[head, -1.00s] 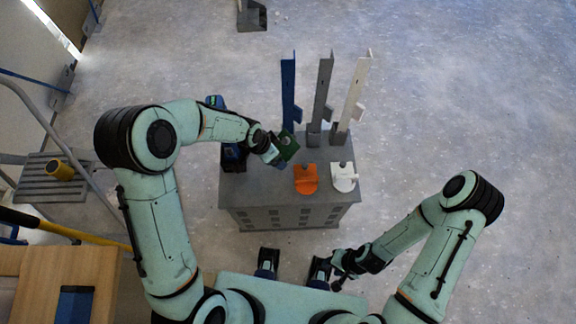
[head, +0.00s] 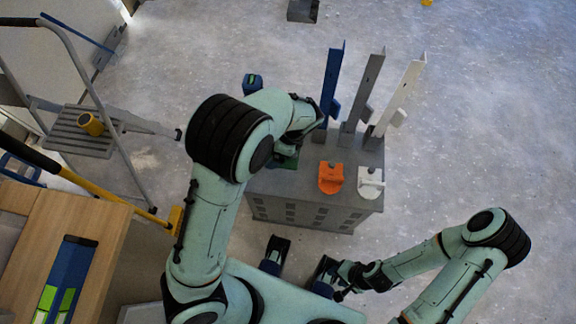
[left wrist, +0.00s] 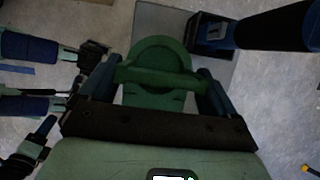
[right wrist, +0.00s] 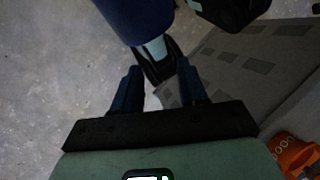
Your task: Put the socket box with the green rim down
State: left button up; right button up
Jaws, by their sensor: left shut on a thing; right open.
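A green piece (left wrist: 158,72) with a round part and a bar across it sits between the fingers of my left gripper (left wrist: 160,85), which is shut on it. In the head view the green piece (head: 286,162) shows only partly, over the left part of the grey cabinet top (head: 300,180). My left arm hides the rest of it there. I cannot tell whether it touches the top. No other green-rimmed box is clear. My right gripper (head: 341,289) is open and empty, low in front of the cabinet; its parted fingers show in the right wrist view (right wrist: 160,85).
An orange piece (head: 331,178) and a white piece (head: 370,182) stand at the cabinet's right front. Blue (head: 331,85), grey (head: 365,88) and white (head: 402,90) uprights rise behind. A step ladder (head: 80,135) and wooden table (head: 60,240) stand left. Floor at right is clear.

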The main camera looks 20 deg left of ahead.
pick_arm(q)
notch_tip(320, 180, down, 16)
jog(key=shift+r+b, duration=0.1)
jog(key=shift+b, duration=1.1)
jog(key=o, duration=1)
jog(key=shift+o, duration=0.5)
jog(key=shift+r, duration=0.2)
jog(key=p+v, duration=0.1)
jog(key=v, duration=1)
jog(key=shift+w+d+r+p, duration=0.1)
jog(key=shift+d+r+p, duration=0.1)
jog(key=shift+r+p, duration=0.2)
jog(key=shift+f, duration=0.1)
